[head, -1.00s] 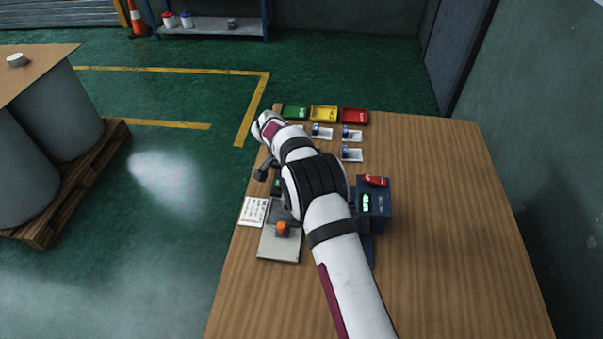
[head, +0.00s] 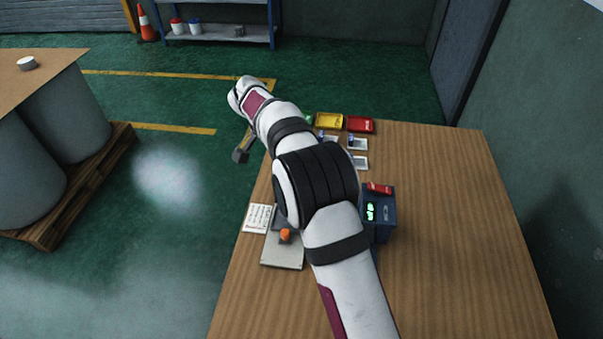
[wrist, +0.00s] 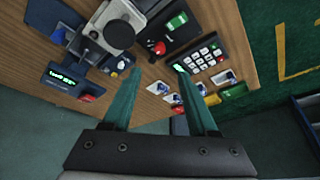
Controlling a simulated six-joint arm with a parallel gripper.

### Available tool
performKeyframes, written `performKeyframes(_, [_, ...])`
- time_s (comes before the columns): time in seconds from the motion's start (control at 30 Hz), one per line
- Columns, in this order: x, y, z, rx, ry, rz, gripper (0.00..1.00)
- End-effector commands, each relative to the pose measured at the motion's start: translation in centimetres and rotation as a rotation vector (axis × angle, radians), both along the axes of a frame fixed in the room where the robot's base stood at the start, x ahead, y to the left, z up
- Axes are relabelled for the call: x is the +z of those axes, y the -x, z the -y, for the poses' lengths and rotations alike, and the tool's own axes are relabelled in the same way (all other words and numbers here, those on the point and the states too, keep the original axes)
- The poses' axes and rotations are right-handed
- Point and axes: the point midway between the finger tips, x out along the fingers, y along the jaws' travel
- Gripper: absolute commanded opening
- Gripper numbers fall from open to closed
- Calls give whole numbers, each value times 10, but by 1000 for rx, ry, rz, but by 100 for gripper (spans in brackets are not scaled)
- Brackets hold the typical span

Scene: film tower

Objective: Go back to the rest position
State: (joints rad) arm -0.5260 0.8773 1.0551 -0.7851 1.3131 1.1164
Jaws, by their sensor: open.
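My gripper (head: 241,155) hangs off the left edge of the wooden table (head: 440,220) in the head view, above the green floor. In the wrist view its two green fingers (wrist: 158,72) stand wide apart with nothing between them. The fingers are raised well above the tabletop. My white arm crosses the table from the near edge toward the far left and hides part of the things there.
A keypad (wrist: 205,58) shows in the wrist view. The table's right side is clear.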

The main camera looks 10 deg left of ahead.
Motion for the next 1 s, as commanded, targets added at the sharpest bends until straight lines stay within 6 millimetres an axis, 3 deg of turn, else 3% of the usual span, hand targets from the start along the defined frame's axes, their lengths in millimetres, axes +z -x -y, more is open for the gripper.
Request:
performKeyframes(0.1, [22, 7, -7, 1, -1, 1, 59])
performKeyframes(0.2, [32, 10, -9, -1, -1, 1, 59])
performKeyframes(0.67, [34, 11, -9, -1, -1, 0, 59])
performKeyframes(0.77, [49, 21, 10, 8, -7, -29, 59])
performKeyframes(0.87, [84, 65, 65, 48, -42, -121, 59])
performKeyframes(0.9, [97, 96, 92, 74, -66, -167, 59])
performKeyframes(0.97, [111, 149, 126, 118, -115, -228, 59])
performKeyframes(1.0, [115, 188, 144, 147, -152, -262, 59])
